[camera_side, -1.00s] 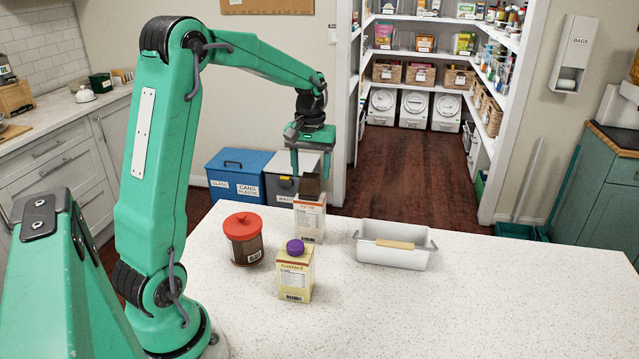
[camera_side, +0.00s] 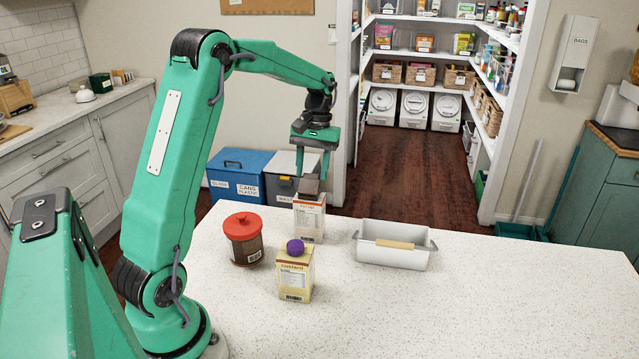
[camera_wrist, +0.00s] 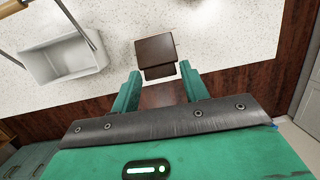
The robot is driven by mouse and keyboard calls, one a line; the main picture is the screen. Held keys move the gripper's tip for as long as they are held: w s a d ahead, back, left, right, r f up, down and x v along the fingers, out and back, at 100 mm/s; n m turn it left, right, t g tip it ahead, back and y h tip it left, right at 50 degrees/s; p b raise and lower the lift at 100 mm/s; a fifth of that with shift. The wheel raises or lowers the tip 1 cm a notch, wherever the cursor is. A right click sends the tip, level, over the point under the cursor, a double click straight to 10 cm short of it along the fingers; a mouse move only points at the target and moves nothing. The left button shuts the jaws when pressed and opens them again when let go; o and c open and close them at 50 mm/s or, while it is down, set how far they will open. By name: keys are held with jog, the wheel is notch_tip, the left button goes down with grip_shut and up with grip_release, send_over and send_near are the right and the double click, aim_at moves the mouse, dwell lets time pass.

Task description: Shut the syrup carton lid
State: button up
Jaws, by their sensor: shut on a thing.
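The syrup carton (camera_side: 309,222) is a white box with orange print, standing upright at the back of the counter. Its brown lid (camera_side: 308,186) is raised at an angle above the carton top, not flat on it. In the wrist view the brown lid (camera_wrist: 155,48) shows from above, with a narrower strip near my fingertips; the carton body is hidden there. My gripper (camera_side: 314,178) points down at the lid, one finger on each side, and is shut on it. The wrist view also shows my gripper (camera_wrist: 159,74), though contact with the lid is not clear.
A custard carton (camera_side: 295,275) with a purple cap and a brown jar (camera_side: 248,250) with a red lid stand close in front. A white tub (camera_side: 392,258) is to the right. The counter's right side (camera_side: 520,300) is clear. Bins (camera_side: 237,178) stand behind.

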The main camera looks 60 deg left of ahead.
jog(key=shift+w+a+f, duration=0.1)
jog(key=shift+a+f, duration=0.05)
jog(key=o, duration=0.8)
notch_tip(320, 180, up, 8)
jog(key=w, duration=0.1)
jog(key=shift+w+a+f, duration=0.15)
jog(key=shift+w+a, duration=0.15)
jog(key=shift+a, duration=0.1)
